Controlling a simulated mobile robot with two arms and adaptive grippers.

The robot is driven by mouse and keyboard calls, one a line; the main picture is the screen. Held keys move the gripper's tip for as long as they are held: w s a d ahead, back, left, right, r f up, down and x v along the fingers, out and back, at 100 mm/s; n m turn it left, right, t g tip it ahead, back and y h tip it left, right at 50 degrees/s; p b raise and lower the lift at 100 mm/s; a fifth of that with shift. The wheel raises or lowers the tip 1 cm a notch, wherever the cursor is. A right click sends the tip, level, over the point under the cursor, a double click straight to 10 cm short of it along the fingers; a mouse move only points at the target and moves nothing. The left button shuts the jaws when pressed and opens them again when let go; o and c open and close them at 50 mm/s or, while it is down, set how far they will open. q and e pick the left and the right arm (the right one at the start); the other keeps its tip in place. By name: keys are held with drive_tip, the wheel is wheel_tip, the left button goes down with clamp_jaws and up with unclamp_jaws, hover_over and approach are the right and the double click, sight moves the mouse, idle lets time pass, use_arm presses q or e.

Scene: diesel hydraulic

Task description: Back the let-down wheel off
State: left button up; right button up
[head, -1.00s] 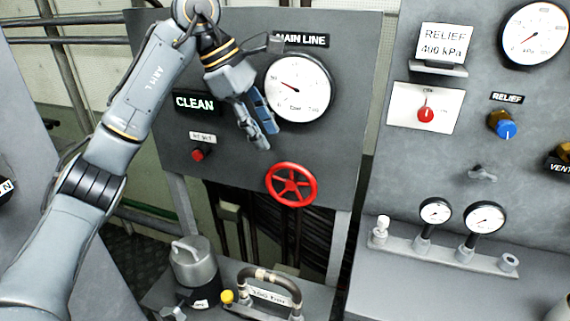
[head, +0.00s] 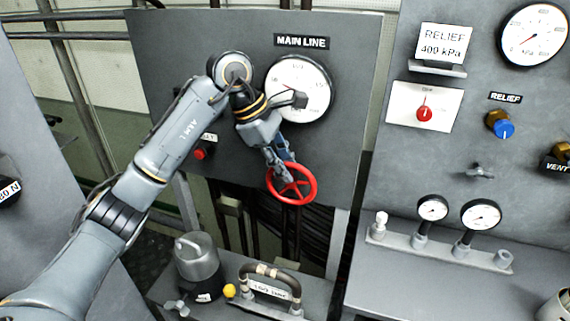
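A red spoked handwheel (head: 300,199) sits on the grey panel below the main line gauge (head: 299,92); I take it to be the let-down wheel. My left gripper (head: 283,174) is at the wheel's upper left, its fingers overlapping the rim and spokes in the head view. Its fingers are small and partly hidden against the wheel, so I cannot tell whether they are closed on it. My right gripper is not in view.
A panel at right carries the relief sign (head: 443,39), a blue-capped relief knob (head: 503,129) and a red selector (head: 424,113). Below stand a grey cylinder (head: 198,262) and a handled gauge block (head: 269,290). The arm hides the CLEAN sign.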

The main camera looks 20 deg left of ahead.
use_arm(q)
clamp_jaws()
drive_tip(key=shift+a+f+h+b, duration=0.2)
drive_tip(key=shift+h+b, duration=0.1)
drive_tip(key=shift+b, duration=0.35)
drive_tip(key=h+b, duration=0.1)
drive_tip(key=b, duration=0.1)
drive_tip(key=a+h+b, duration=0.1)
drive_tip(key=h+b, duration=0.1)
drive_tip(key=b, duration=0.1)
drive_tip(key=f+h+b, duration=0.1)
drive_tip(key=b, duration=0.1)
drive_tip(key=shift+w+a+f+n+h, duration=0.1)
drive_tip(key=shift+a+n+h, duration=0.2)
drive_tip(key=shift+a+h+b, duration=0.25)
drive_tip(key=shift+h+b, duration=0.65)
drive_tip(key=shift+b, duration=0.5)
drive_tip(key=shift+o, duration=2.4)
unclamp_jaws()
